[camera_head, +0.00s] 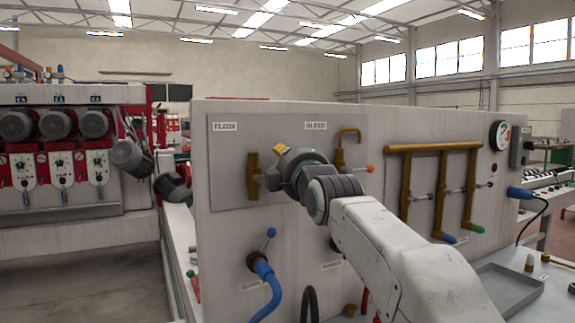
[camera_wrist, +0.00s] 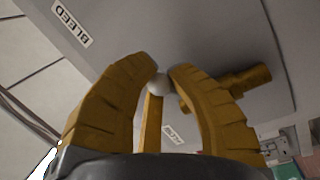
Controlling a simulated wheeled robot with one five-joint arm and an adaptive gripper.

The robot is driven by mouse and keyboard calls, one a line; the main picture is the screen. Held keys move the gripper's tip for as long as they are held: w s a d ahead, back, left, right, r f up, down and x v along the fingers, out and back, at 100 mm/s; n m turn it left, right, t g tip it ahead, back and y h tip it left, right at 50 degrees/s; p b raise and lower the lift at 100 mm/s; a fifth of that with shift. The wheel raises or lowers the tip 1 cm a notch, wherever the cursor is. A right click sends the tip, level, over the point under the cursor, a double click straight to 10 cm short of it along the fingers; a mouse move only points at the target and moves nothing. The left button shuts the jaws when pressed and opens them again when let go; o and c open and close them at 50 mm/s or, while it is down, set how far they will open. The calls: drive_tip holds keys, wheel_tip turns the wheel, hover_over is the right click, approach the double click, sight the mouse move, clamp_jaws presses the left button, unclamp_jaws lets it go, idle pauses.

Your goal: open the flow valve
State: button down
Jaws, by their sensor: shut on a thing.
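A grey panel (camera_head: 230,190) carries a FLOW label (camera_head: 224,126) at its left and a BLEED label (camera_head: 315,125) to the right. A brass valve body (camera_head: 253,177) stands upright below the FLOW label; brass fittings also show in the wrist view (camera_wrist: 240,84). My gripper (camera_wrist: 158,79) is in front of the panel, just right of the valve body. Its yellow fingers are closed around a pale round knob (camera_wrist: 158,85). In the head view my wrist hides the knob and most of the fingers (camera_head: 280,149), so how the knob joins the valve is hidden.
A hooked brass pipe with an orange-tipped lever (camera_head: 370,169) is close right of my gripper. A brass manifold (camera_head: 432,148) stands farther right. A blue-handled lever (camera_head: 270,232) and blue hose (camera_head: 271,290) are below. Motors (camera_head: 130,157) stand left of the panel.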

drive_tip(key=shift+s+a+r+n, duration=0.1)
drive_tip(key=shift+a+r+n, duration=0.05)
drive_tip(key=shift+r+n, duration=0.15)
drive_tip(key=c, duration=1.1)
unclamp_jaws()
drive_tip(key=shift+f, duration=0.1)
drive_tip(key=shift+s, duration=0.1)
drive_tip(key=v, duration=1.1)
drive_tip(key=shift+s, duration=0.4)
